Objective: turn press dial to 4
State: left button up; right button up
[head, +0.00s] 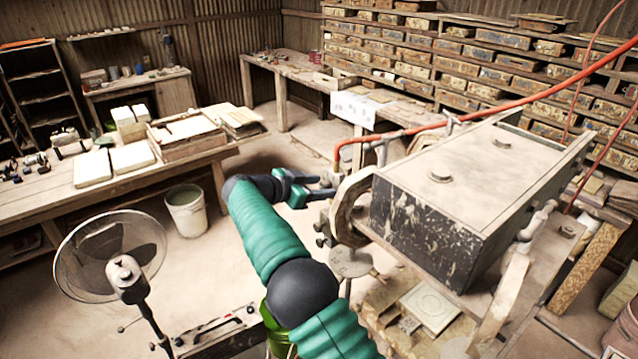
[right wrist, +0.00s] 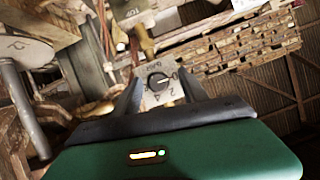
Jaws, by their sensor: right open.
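The press dial (right wrist: 158,81) shows in the right wrist view as a dark round knob on a pale plate (right wrist: 150,98) with printed numbers. Its light pointer mark seems to face the 0 at the right. The 4 is printed lower on the plate. My right gripper (right wrist: 160,77) is open, its two fingers to either side of the dial in this view; I cannot tell whether they touch it. In the head view, the right gripper (head: 322,187) is beside the press (head: 440,205), where I cannot make out the dial. My left gripper is not in view.
A round metal part (head: 352,207) of the press stands close to the right gripper. A red hose (head: 470,118) runs over the press. A fan (head: 110,255), a white bucket (head: 187,210) and a wooden bench (head: 120,185) stand at the left. Open floor lies between.

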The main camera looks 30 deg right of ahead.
jog(key=shift+c, duration=0.4)
jog(key=shift+s+r, duration=0.1)
grip_shut()
jog(key=shift+b, duration=0.75)
jog(key=shift+s+f+m+t+h+b, duration=0.2)
jog(key=shift+m+t+h+b, duration=0.75)
jog(key=shift+m+b, duration=3.5)
jog(key=shift+w+f+m+t+h+b, duration=0.1)
jog(key=shift+f+m+t+h+b, duration=0.6)
jog(key=shift+m+b, duration=3.7)
jog(key=shift+s+f+m+t+h+b, duration=0.1)
jog(key=shift+m+t+h+b, duration=1.1)
jog(key=shift+b, duration=6.15)
jog(key=shift+w+m, duration=0.1)
jog(key=shift+m, duration=0.35)
